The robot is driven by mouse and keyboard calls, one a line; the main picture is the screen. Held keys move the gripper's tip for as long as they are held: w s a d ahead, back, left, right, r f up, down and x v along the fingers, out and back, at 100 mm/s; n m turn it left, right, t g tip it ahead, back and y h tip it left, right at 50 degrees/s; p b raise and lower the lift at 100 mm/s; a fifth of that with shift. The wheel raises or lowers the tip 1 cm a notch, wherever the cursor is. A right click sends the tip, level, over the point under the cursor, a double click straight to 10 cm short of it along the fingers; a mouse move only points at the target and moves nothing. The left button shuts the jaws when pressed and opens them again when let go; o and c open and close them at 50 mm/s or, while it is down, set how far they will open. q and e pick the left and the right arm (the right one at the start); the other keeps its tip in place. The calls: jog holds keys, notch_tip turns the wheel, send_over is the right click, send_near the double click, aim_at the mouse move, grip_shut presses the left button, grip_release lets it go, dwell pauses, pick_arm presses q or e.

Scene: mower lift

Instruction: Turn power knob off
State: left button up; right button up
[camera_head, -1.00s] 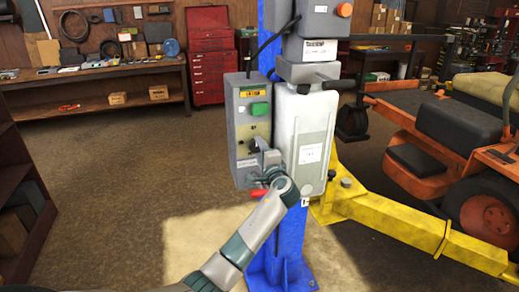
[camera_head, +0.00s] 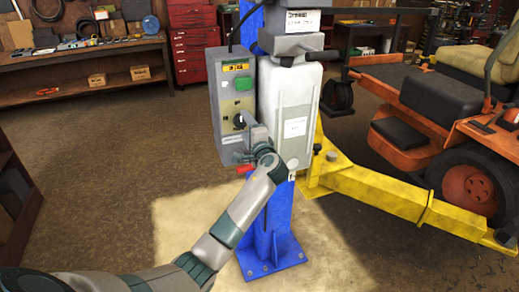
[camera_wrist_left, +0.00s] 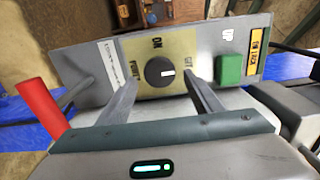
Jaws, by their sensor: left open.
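The power knob (camera_wrist_left: 160,72) is a round black dial with a white mark, on a beige label plate of the grey control box (camera_head: 204,108). In the left wrist view the mark points right, toward the lettering on that side. A green button (camera_head: 243,84) sits above the knob on the box; it also shows in the left wrist view (camera_wrist_left: 230,68). My left gripper (camera_wrist_left: 160,90) is open, its two fingers on either side of the knob, not visibly touching it. In the head view the gripper (camera_head: 243,124) is in front of the box's lower part and partly hides the knob. My right gripper is not in view.
A red lever (camera_wrist_left: 44,106) sticks out at the box's lower end. A white-grey unit (camera_head: 293,110) stands right beside the box on the blue post (camera_head: 265,225). A yellow lift arm (camera_head: 400,198) and an orange mower (camera_head: 425,120) are to the right. The floor at left is clear.

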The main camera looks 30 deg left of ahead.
pick_arm(q)
jog(key=b+v, duration=0.5)
jog(key=v, duration=1.1)
jog(key=shift+f, duration=0.1)
